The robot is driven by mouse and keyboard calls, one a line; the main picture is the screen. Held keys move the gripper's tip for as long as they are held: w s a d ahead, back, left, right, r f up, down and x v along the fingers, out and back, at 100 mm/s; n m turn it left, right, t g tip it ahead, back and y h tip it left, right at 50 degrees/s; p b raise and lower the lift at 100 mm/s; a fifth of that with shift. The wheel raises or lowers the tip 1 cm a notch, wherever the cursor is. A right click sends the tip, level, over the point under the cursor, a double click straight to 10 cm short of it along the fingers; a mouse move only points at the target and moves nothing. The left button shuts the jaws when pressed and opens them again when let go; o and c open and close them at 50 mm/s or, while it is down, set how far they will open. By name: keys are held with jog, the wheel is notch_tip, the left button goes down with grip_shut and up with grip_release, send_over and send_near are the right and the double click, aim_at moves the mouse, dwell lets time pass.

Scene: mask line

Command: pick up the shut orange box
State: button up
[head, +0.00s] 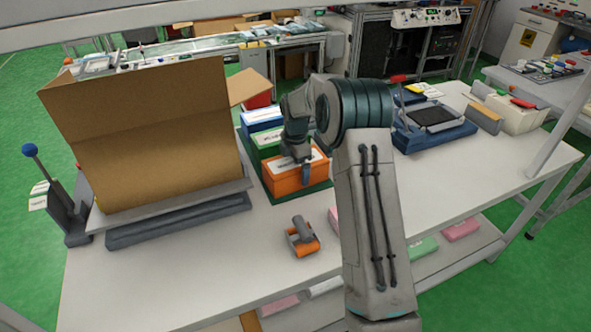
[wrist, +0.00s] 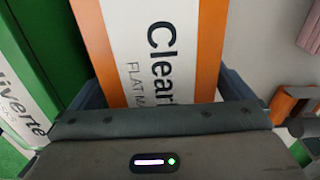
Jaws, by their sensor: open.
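The shut orange box (head: 283,184) stands on the table at the front of a row of boxes, with a white label on its lid. My gripper (head: 302,167) is directly over it, pointing down, with one blue-grey finger visible against its front side. In the wrist view the orange box (wrist: 207,48) lies between the two open fingers of my gripper (wrist: 162,91), one on each side. The label reads "Clear". The fingertips are partly hidden by the gripper body and the box, so I cannot tell whether they touch it.
A green box (head: 268,143) stands close behind the orange one, and a blue box (head: 262,118) behind that. A large open cardboard box (head: 150,150) is at the left. An orange tape dispenser (head: 303,244) lies in front. The table's front left is clear.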

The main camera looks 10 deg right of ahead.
jog(key=shift+f, duration=0.8)
jog(key=c, duration=0.9)
jog(key=shift+c, duration=0.2)
jog(key=shift+r, duration=0.2)
